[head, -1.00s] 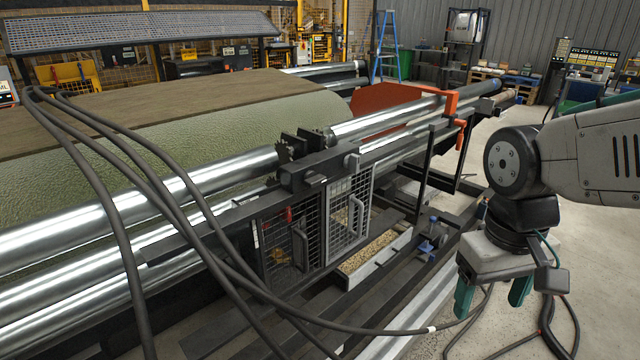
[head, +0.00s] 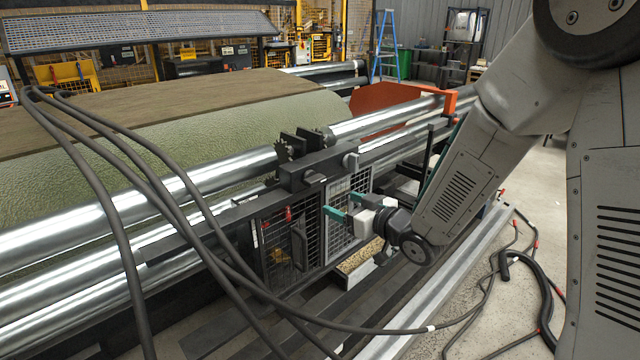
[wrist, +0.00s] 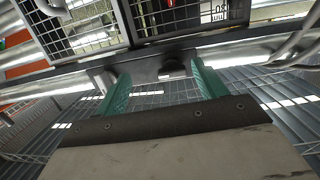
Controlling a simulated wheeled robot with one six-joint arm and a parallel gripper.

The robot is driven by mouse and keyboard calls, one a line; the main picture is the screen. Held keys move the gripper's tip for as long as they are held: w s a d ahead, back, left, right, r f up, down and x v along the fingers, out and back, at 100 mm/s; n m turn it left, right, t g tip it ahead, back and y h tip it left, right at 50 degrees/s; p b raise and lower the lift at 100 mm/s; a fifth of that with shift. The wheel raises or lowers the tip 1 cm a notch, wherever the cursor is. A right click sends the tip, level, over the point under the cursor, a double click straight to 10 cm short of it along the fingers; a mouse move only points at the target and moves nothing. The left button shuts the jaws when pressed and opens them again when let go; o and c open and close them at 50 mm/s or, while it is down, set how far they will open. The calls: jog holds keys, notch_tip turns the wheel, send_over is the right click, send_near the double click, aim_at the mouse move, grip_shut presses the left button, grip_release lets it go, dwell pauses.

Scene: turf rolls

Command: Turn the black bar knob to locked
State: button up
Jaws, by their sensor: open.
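In the wrist view, a dark rounded knob (wrist: 173,69) sits on a dark plate, seen between my fingers and beyond them. I take it for the black bar knob; its setting is too small to read. In the head view, small knob-like pieces (head: 315,178) stick out from the dark crossbeam (head: 325,163) above the mesh doors; I cannot tell which one matches. My gripper (head: 328,205) is open and empty, its green fingers pointing left in front of the mesh doors, below the crossbeam. Its fingers also show in the wrist view (wrist: 158,74), apart from the knob.
Mesh doors (head: 345,217) with bar handles hang under the crossbeam. Shiny rollers (head: 130,205) and a green turf roll (head: 190,120) lie behind. Thick black hoses (head: 165,190) cross the left front. A tray of grain (head: 358,256) sits low beneath my gripper.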

aim_at(319, 183)
jog(key=shift+t+y, duration=0.4)
jog(key=shift+y, duration=0.4)
jog(key=w+a+r, duration=0.1)
jog(key=w+a, duration=0.1)
jog(key=w+a+r, duration=0.2)
jog(key=w+a, duration=0.1)
jog(key=shift+w+a, duration=0.35)
jog(key=c, duration=1)
